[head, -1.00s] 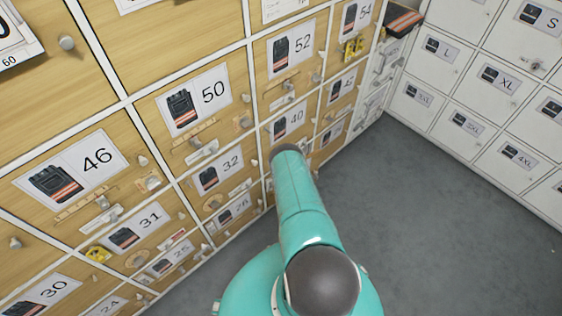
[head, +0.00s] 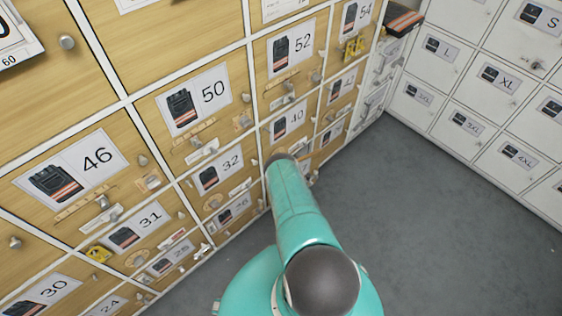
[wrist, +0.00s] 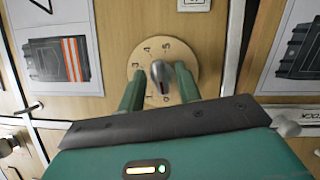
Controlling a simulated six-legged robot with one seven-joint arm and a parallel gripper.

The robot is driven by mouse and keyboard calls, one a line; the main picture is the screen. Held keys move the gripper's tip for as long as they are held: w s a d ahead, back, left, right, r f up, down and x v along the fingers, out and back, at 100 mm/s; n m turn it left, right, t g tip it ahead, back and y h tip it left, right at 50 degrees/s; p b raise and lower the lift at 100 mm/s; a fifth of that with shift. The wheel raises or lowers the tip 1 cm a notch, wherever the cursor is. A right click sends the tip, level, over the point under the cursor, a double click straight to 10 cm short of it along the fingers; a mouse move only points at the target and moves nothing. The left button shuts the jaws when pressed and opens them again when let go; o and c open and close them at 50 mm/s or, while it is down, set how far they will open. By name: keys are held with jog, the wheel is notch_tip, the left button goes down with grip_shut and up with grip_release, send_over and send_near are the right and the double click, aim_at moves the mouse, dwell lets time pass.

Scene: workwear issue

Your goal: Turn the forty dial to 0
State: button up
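In the wrist view a dial, a grey knob (wrist: 161,76) on a round wooden plate (wrist: 148,55) with small marks around its edge, sits ahead of my gripper (wrist: 160,84). The two green fingers are open, one on each side of the knob, with a gap showing on both sides. The knob has a dark reddish mark near its lower end; the plate's figures are too small to read surely. In the head view the door labelled 40 (head: 289,121) is just beyond my arm, which hides its lower part, its dial and my gripper.
Wooden locker doors with knobs, slots and dials surround the spot, among them door 32 (head: 217,174) and door 52 (head: 292,54). White lockers (head: 471,124) stand at right. The grey floor (head: 430,230) is clear.

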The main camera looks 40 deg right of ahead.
jog(key=v, duration=1.4)
dwell(0.4)
